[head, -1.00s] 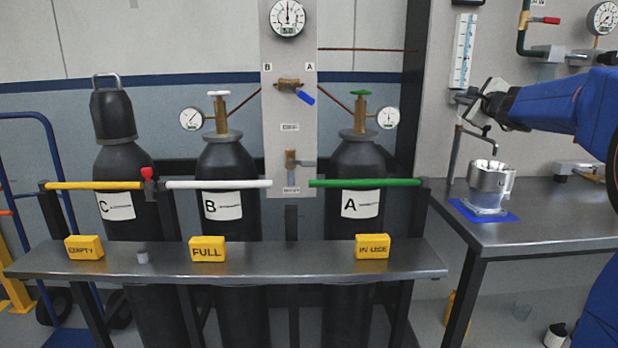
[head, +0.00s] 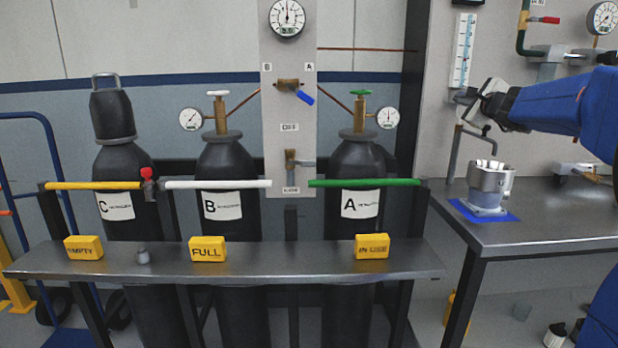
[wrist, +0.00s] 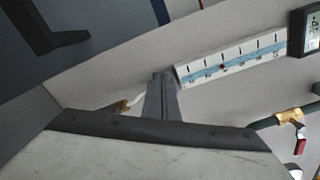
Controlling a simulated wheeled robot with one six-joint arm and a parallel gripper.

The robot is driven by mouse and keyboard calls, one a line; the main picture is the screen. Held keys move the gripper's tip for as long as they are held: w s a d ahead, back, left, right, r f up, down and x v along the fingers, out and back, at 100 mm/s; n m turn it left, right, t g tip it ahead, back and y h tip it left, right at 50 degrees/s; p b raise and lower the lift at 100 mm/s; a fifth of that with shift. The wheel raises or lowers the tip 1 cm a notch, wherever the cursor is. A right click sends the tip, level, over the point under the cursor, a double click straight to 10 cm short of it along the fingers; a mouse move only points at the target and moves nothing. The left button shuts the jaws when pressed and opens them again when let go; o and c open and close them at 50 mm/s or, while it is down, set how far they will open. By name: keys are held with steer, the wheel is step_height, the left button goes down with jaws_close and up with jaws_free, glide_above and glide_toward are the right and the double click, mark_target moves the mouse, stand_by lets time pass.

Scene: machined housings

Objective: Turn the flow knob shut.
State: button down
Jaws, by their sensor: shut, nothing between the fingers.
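The flowmeter (head: 463,50) is a white scale with a blue strip on the grey wall panel at the upper right. In the wrist view the flowmeter (wrist: 232,61) runs slantwise, its lower end by my fingertips. My gripper (head: 464,97) is at the wall just below the flowmeter in the head view. Its dark fingers (wrist: 160,84) are together and empty in the wrist view. The flow knob cannot be made out clearly; the fingers and gripper body cover the place under the scale. I cannot tell whether the fingers touch it.
A metal cup (head: 490,178) stands on a blue mat (head: 512,217) on the steel bench (head: 545,228), below my gripper. A bent pipe (head: 453,150) rises near the cup. A red-handled valve (head: 545,20) is at the upper right. Gas cylinders stand at left.

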steer(key=shift+s, duration=2.5)
steer(key=w+d+r, duration=0.1)
steer(key=w+r, duration=0.1)
steer(key=w, duration=0.4)
steer(key=shift+d+r, duration=0.25)
steer(key=shift+d, duration=0.15)
steer(key=shift+a+f, duration=0.3)
steer(key=shift+f, duration=0.35)
steer(key=shift+a+f, duration=0.25)
steer(key=shift+f, duration=0.4)
steer(key=shift+a, duration=0.25)
steer(key=s, duration=0.6)
steer(key=shift+a+r, duration=0.1)
